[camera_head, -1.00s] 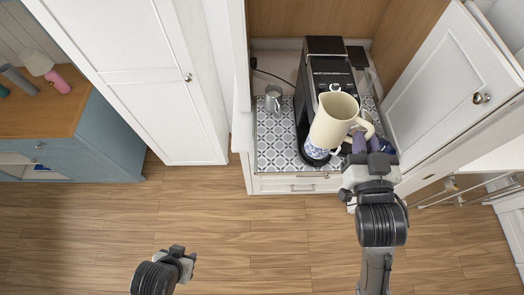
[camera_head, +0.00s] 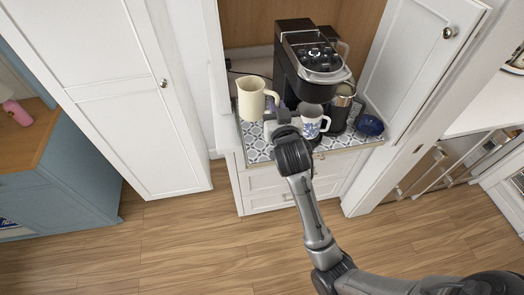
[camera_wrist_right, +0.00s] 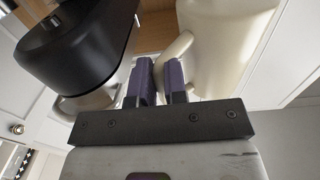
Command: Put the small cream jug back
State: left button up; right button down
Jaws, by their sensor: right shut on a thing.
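The cream-coloured jug (camera_head: 251,98) is upright at the left front of the patterned counter (camera_head: 258,146) in the head view. Its handle faces right, towards my right gripper (camera_head: 279,110). In the right wrist view the jug (camera_wrist_right: 228,45) fills the upper right, and its handle runs to the purple fingers of my right gripper (camera_wrist_right: 158,80). That gripper is shut on the handle. Whether the jug's base touches the counter is hard to tell. My left gripper is out of view.
A black coffee machine (camera_head: 318,62) stands right behind the gripper. An open cabinet door (camera_head: 418,60) bounds the right; a white panel (camera_head: 218,70) bounds the left.

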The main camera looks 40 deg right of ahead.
jog(key=w+d+f+h+b, duration=0.1)
jog(key=d+f+b, duration=0.1)
jog(key=f, duration=0.4)
jog(key=w+d+f+m+b, duration=0.1)
jog(key=d+f+b, duration=0.1)
jog(key=f, duration=0.5)
jog(key=w+d+f+g+h+b, duration=0.1)
jog(key=d+f+b, duration=0.1)
jog(key=f+b, duration=0.2)
jog(key=shift+w+f+m+h, duration=0.15)
jog(key=shift+w+f, duration=0.05)
jog(key=shift+f, duration=0.45)
jog(key=shift+w+f+m+h, duration=0.15)
jog(key=shift+f, duration=0.8)
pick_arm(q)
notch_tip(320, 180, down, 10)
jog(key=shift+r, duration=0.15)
pick_arm(e)
jog(key=shift+d+f, duration=0.1)
jog(key=c, duration=1.2)
grip_release()
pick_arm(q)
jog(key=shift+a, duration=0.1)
pick_arm(e)
jog(key=shift+o, duration=0.2)
